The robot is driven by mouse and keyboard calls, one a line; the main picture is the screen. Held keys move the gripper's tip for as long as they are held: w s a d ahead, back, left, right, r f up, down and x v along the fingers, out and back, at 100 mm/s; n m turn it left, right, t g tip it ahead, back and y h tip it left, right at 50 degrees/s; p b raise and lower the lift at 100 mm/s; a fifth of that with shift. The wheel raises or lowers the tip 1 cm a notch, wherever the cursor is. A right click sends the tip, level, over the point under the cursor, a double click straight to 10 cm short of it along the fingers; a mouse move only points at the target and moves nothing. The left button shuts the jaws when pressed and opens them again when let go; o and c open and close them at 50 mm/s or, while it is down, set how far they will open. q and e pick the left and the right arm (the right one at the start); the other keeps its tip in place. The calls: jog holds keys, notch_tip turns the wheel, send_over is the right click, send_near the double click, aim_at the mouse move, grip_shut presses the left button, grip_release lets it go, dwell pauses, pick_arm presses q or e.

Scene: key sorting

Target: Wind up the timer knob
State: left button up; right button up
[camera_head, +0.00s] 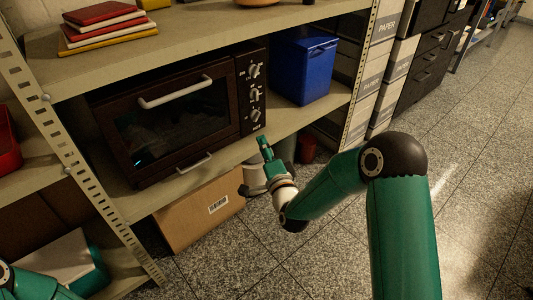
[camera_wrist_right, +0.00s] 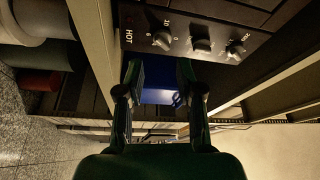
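A dark brown toaster oven (camera_head: 180,110) stands on the middle shelf, with its door shut. In the right wrist view the knobs show as a left one (camera_wrist_right: 162,40) by the number 10, a middle one (camera_wrist_right: 202,46) and a right one (camera_wrist_right: 236,50) by 200. I cannot read which is the timer. My right gripper (camera_head: 264,145) is below the panel, apart from the knobs. Its fingers (camera_wrist_right: 160,75) are spread and empty. My left gripper is out of view.
A blue bin (camera_head: 303,66) stands right of the oven. The shelf's front edge (camera_head: 215,155) runs close to my right gripper. A cardboard box (camera_head: 200,210) sits below. Books (camera_head: 105,25) lie on the upper shelf. The floor at right is clear.

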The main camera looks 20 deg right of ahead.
jog(key=shift+s+f, duration=0.1)
jog(key=shift+s, duration=0.95)
jog(key=shift+f, duration=0.1)
